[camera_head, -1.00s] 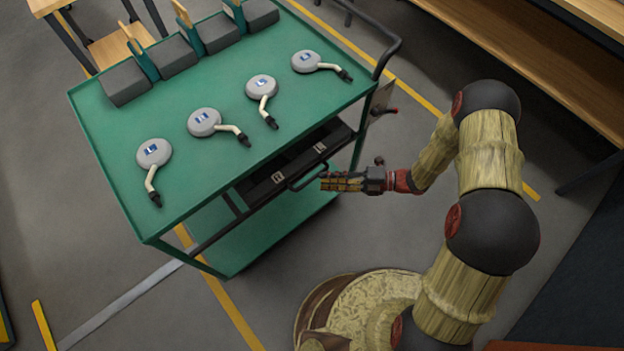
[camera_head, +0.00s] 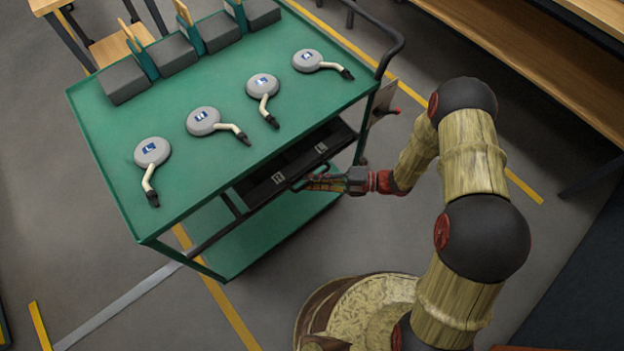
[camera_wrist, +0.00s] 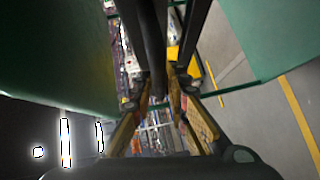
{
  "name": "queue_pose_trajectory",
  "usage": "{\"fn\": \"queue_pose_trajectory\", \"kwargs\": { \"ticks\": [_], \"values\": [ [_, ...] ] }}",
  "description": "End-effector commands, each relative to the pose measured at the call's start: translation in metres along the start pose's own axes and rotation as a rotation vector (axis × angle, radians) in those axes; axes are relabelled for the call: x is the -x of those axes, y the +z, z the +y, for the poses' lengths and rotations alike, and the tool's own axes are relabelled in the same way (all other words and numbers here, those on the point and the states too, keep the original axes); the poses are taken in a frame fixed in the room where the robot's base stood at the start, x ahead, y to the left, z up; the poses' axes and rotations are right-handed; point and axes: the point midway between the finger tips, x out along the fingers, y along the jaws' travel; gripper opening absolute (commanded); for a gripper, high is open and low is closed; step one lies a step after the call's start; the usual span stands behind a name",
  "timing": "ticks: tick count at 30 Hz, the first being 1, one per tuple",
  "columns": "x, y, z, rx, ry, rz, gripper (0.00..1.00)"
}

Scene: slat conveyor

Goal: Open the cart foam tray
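The green cart (camera_head: 215,165) stands left of my arm. Under its top is the foam tray (camera_head: 262,192), a dark drawer-like tray with small white labels and a black pull handle (camera_head: 296,184) on the side facing me. My gripper (camera_head: 312,182) is at this handle, level with it and below the cart's top edge. In the wrist view, my gripper (camera_wrist: 160,92) has its two yellowish fingers apart, with a dark bar (camera_wrist: 152,45), apparently the handle, running between them. Gaps show beside the bar, so I see no firm grip. The tray's inside is mostly hidden by the cart top.
Several grey round devices with bent stems (camera_head: 204,121) lie on the cart top, with dark grey blocks (camera_head: 172,55) along its far edge. A black push rail (camera_head: 390,45) rises at the cart's right corner. Wooden benches (camera_head: 520,60) stand at upper right. The floor before the tray is clear.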

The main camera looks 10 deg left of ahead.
Motion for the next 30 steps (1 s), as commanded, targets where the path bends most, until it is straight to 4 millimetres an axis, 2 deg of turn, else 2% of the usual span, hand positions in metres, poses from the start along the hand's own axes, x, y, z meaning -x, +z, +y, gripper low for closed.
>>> {"fn": "queue_pose_trajectory", "kwargs": {
  "ticks": [7,30],
  "values": [
    [0.0001,0.0,-0.0001,0.0,0.0,0.0,0.0],
    [0.0014,-0.0014,-0.0006,-0.002,0.0,-0.001,0.0]
  ]
}}
